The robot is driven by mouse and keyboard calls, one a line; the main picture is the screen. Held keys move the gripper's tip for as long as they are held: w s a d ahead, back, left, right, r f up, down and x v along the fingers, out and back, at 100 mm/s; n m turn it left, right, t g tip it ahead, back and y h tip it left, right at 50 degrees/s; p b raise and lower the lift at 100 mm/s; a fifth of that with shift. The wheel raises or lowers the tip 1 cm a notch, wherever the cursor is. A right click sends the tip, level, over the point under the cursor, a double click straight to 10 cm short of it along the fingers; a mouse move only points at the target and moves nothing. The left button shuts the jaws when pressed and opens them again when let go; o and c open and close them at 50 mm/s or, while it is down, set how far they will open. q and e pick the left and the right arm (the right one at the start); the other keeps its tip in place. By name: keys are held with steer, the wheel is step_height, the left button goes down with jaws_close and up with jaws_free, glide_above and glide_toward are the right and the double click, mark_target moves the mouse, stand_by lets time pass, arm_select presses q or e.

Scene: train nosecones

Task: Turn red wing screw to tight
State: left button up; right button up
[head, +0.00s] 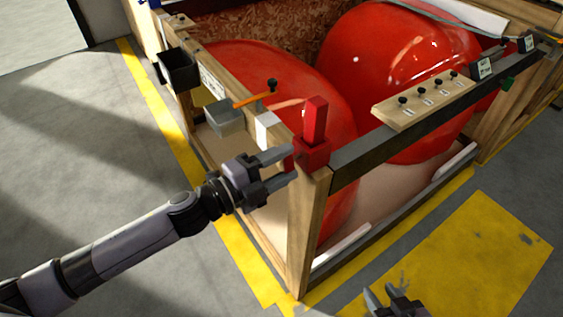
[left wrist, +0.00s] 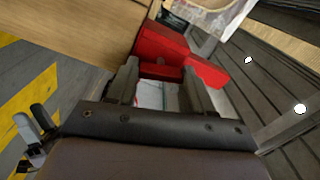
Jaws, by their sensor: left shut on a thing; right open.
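The red wing screw (head: 316,121) is at the near corner post of the wooden crate, with an upright red block above a wider red base (head: 313,154). In the left wrist view, red parts of the screw (left wrist: 163,48) show at and beyond the fingertips. My left gripper (head: 292,164) reaches it from the left at the height of the base, its fingers shut on a red part. The left gripper (left wrist: 161,68) hides part of where it meets the red piece. My right gripper (head: 385,298) is open and empty at the bottom edge of the head view, well below the crate's rim.
The wooden crate (head: 301,240) holds two large glossy red nosecones (head: 405,65). A wooden strip with several black knobs (head: 425,99) lies across its dark front rail. A grey box (head: 224,118) and a black bin (head: 177,70) hang on the left side. Floor at left is clear.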

arm_select(q)
steer(key=shift+m, duration=1.5)
steer(key=o, duration=1)
steer(key=shift+o, duration=0.2)
steer(key=b+v, duration=0.1)
steer(key=v, duration=0.6)
